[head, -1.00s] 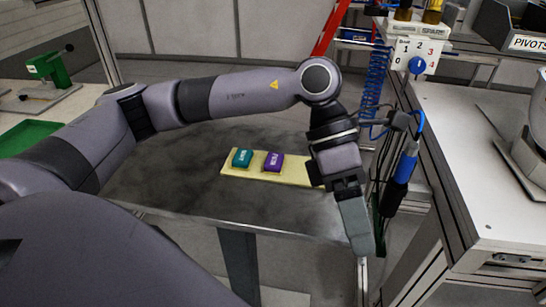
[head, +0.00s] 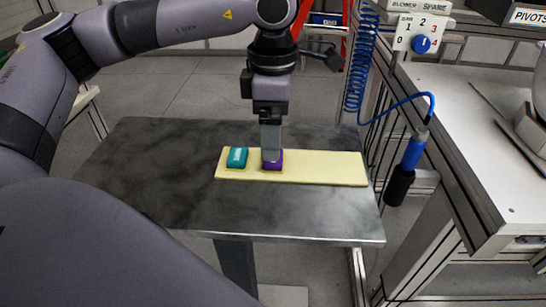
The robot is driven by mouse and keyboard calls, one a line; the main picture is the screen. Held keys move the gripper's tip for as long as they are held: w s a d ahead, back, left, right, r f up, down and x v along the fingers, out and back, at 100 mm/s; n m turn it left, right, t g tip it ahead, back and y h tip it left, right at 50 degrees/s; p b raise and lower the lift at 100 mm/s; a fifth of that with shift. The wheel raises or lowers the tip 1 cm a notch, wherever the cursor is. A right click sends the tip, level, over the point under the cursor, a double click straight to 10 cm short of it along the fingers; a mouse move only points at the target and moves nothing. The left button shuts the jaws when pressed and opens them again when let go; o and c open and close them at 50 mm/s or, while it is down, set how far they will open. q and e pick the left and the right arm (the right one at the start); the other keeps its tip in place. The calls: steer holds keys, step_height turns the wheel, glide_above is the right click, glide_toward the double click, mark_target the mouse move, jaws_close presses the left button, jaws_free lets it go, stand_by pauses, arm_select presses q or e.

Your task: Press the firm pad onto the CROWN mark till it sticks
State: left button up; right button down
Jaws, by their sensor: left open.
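A purple pad (head: 273,165) and a teal pad (head: 237,157) sit side by side on a pale yellow board (head: 325,167) on the dark table. Their labels are too small to read, so I cannot tell which is the firm one. My left gripper (head: 271,156) points straight down at the purple pad with open fingers. The fingers hide part of this pad, and I cannot tell whether they touch it. The CROWN mark and my right gripper are not in view.
The dark table (head: 170,185) is clear around the board. To the right, a blue coiled hose (head: 362,65) with a blue and black tool (head: 408,165) hangs beside a light workbench (head: 480,140). A dial panel (head: 422,35) stands above it.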

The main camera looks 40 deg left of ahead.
arm_select(q)
steer(key=f, duration=0.5)
steer(key=shift+a, duration=0.25)
steer(key=c, duration=1.1)
steer(key=shift+r, duration=0.2)
